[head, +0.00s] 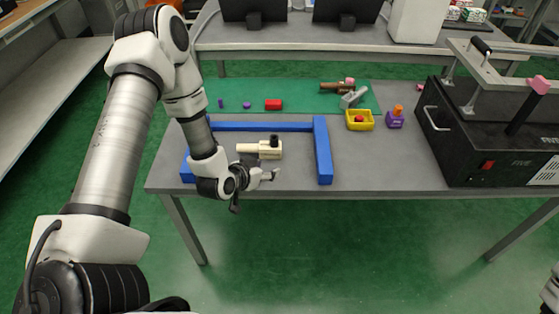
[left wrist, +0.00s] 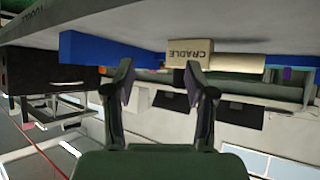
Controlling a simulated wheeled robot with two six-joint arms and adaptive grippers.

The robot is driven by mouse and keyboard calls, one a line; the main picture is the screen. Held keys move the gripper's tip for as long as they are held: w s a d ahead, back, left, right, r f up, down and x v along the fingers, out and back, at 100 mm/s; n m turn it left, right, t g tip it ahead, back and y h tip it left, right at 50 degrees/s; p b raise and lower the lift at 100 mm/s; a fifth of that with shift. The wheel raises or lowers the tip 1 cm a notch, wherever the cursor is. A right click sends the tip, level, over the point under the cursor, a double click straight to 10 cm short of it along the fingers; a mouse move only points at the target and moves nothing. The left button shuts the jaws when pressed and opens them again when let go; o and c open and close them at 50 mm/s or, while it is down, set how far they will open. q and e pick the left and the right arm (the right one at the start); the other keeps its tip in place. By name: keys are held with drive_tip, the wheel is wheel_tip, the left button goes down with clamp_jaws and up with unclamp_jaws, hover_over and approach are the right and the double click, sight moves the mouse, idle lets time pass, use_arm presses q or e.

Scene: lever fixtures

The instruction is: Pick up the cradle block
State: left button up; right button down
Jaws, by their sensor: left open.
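The cradle block (head: 262,149) is a beige block with a black round part on top, lying on the grey table inside a blue frame. In the left wrist view, which looks upside down, its face marked CRADLE (left wrist: 190,51) shows beyond the finger on the right of the picture. My left gripper (head: 272,175) is low at the table's front edge, on the near side of the block. Its two fingers (left wrist: 160,80) are spread with nothing between them. The gripper appears apart from the block. My right gripper is not in view.
Blue bars (head: 322,150) border the block at the back and sides. A black box (head: 455,150) stands at right. The table between is clear.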

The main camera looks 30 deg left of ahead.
sight(271, 141)
use_arm(q)
drive_tip(key=w+a+r+t, duration=0.1)
drive_tip(key=w, duration=0.1)
drive_tip(key=w+a+r+t+b, duration=0.1)
drive_tip(key=w+a+r, duration=0.1)
drive_tip(key=shift+r+t+y, duration=0.15)
drive_tip(key=shift+t+y, duration=0.15)
drive_tip(key=shift+y, duration=0.1)
drive_tip(key=x, duration=0.7)
drive_tip(key=shift+w+a+b, duration=0.2)
drive_tip(key=shift+a+b, duration=0.1)
drive_tip(key=shift+a, duration=0.05)
clamp_jaws()
